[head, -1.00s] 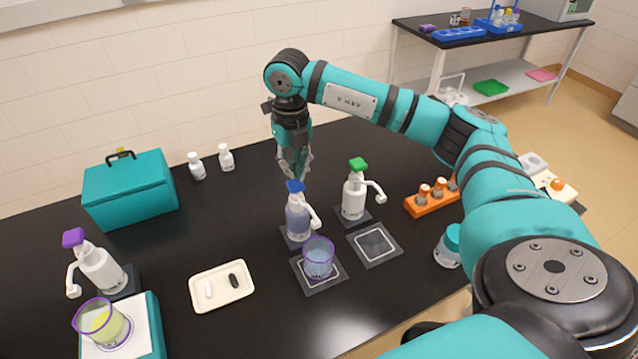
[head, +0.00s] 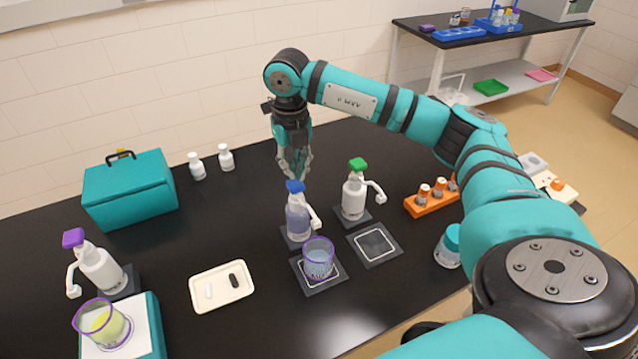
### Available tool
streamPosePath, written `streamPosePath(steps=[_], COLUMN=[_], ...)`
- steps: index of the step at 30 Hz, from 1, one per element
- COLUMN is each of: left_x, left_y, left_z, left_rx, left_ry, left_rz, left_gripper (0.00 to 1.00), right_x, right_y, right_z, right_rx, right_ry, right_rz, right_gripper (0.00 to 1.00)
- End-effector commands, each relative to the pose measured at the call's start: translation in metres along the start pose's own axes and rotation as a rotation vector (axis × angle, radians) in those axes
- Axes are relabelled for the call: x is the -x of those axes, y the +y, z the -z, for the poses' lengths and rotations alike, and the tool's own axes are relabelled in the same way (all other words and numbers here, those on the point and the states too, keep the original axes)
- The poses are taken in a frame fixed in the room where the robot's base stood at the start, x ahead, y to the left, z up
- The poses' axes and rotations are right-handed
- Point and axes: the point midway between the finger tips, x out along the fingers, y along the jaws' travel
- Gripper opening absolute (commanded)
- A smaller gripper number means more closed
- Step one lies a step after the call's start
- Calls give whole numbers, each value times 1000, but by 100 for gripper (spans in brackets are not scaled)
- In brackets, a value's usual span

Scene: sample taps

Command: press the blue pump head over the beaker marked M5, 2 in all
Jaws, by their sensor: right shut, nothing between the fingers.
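The blue pump head (head: 295,187) tops a translucent bottle (head: 298,222) on a dark base in the middle of the bench. Its white spout points down to the right, toward a beaker (head: 318,261) with a purple rim and bluish liquid, which stands on a dark square pad (head: 337,284). I cannot read a marking on the beaker. My right gripper (head: 294,176) points down just above the blue head, shut and empty. I cannot tell whether its tips touch the head. My left gripper is out of view.
A green-headed pump (head: 354,197) stands close on the right, with an empty pad (head: 375,243) in front. A purple-headed pump (head: 100,268) and a beaker of yellow liquid (head: 104,325) are at left. A cream tray (head: 222,298), teal case (head: 130,195) and orange rack (head: 432,203) also stand here.

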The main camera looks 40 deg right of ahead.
Motion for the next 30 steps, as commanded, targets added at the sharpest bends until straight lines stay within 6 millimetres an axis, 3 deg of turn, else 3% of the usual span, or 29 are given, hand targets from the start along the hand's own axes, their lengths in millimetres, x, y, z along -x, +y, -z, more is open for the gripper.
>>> streamPosePath(steps=[30], left_x=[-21], left_y=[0], left_z=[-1], left_rx=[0], left_ry=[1], left_rz=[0], left_gripper=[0], right_x=[-29], right_y=[0], right_z=[0], right_rx=[0], right_ry=[0], right_rz=[0], right_gripper=[0])
